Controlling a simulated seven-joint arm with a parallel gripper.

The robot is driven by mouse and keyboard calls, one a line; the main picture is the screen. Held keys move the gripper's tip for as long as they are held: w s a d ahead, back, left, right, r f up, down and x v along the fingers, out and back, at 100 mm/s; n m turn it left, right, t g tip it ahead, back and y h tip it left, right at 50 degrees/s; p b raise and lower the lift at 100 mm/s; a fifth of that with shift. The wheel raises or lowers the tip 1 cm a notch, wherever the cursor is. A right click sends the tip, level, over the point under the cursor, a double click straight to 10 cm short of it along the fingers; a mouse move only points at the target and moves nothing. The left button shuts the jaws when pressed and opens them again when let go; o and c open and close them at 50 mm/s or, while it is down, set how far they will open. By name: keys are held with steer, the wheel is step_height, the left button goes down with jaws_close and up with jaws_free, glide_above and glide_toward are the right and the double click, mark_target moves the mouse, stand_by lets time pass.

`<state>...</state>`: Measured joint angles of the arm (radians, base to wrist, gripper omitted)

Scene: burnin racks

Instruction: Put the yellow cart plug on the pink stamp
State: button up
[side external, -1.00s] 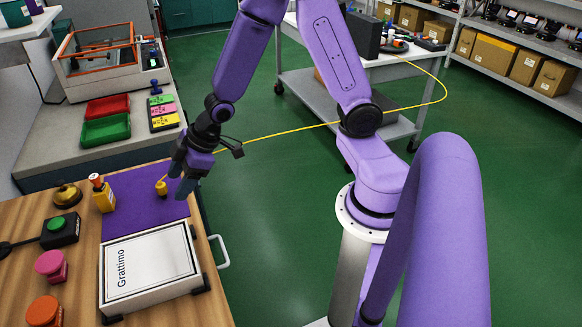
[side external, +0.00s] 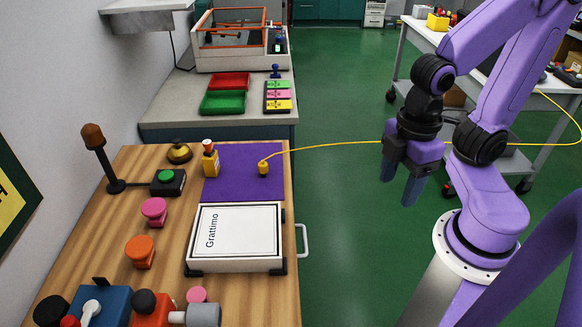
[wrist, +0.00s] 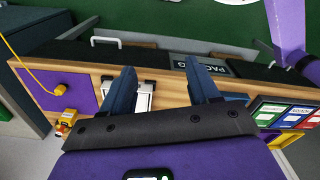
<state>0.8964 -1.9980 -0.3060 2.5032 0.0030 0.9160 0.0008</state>
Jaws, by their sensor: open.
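The yellow cart plug (side external: 263,169) stands on the purple mat (side external: 225,185), with a yellow cable running from it to the cart at right. It also shows in the wrist view (wrist: 60,89). The pink stamp (side external: 154,210), a round-topped knob on a block, stands on the wooden table left of the white Grattimo box. My gripper (side external: 400,185) is open and empty, over the green floor to the right of the table and apart from the plug. Its two spread fingers (wrist: 160,80) show in the wrist view.
A yellow bottle (side external: 211,160) and a brass bell (side external: 179,152) stand near the plug. A green button box (side external: 170,182) and an orange knob (side external: 140,251) flank the pink stamp. The white box (side external: 237,238) fills the table's right side. Another pink knob (side external: 196,295) is in front.

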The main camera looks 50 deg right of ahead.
steer(key=w+a+f+n+h, duration=0.1)
steer(key=w+a+n, duration=0.1)
steer(key=w, duration=0.9)
steer(key=w+a+f+n+t+h, duration=0.1)
steer(key=w+a+n, duration=0.1)
steer(key=w, duration=0.8)
steer(key=w+a+f+n+h, duration=0.1)
steer(key=w+a+n, duration=0.15)
steer(key=w, duration=0.85)
steer(key=n+h, duration=0.2)
steer(key=n, duration=0.1)
glide_toward(262, 162)
steer(key=shift+m, duration=0.25)
steer(key=x, duration=0.6)
steer(key=shift+w+f, duration=0.2)
steer(key=shift+f, duration=0.1)
steer(key=shift+x, duration=2.6)
steer(key=shift+s, duration=0.15)
jaws_close()
